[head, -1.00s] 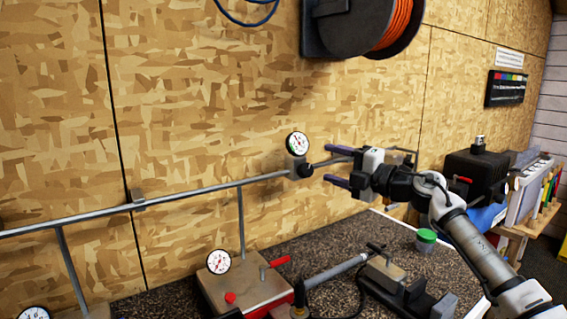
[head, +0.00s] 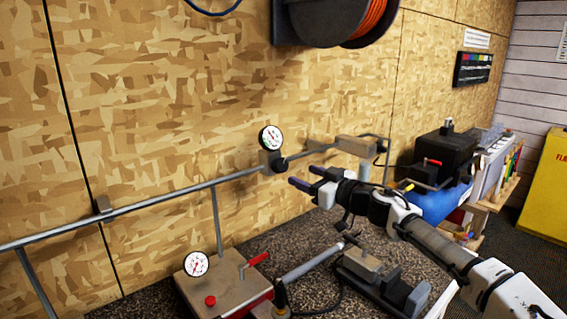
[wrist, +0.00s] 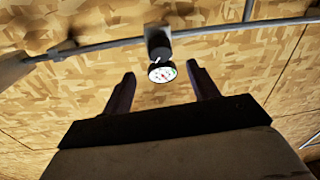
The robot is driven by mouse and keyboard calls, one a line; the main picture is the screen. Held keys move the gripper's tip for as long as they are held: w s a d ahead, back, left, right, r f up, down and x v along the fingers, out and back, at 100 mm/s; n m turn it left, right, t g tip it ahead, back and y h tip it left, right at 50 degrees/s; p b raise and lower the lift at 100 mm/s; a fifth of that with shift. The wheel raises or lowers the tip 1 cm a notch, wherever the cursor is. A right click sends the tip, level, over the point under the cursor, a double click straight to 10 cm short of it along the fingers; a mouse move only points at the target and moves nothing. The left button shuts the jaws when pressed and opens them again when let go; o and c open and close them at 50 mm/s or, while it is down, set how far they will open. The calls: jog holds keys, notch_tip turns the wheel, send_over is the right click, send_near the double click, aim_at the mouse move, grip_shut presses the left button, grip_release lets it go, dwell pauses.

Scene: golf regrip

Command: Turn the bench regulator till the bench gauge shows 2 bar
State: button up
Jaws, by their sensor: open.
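The regulator (head: 268,159) sits on the wall pipe, with a black knob (head: 282,164) at its front. In the wrist view, the knob (wrist: 158,45) with a white mark and the gauge (wrist: 162,72) lie ahead, between the lines of my two fingers (wrist: 160,84).
A second gauge (head: 196,264) stands on a bench box (head: 225,284) with a red lever and red button. A vise-like tool (head: 375,272) is on the dark bench. The pipe (head: 160,203) runs along the wall. A hose reel (head: 335,18) hangs above.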

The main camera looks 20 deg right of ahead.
aim_at(284, 167)
jog(key=p+x, duration=0.2)
jog(key=x, duration=0.6)
jog(key=shift+w+a, duration=0.1)
jog(key=shift+w, duration=0.1)
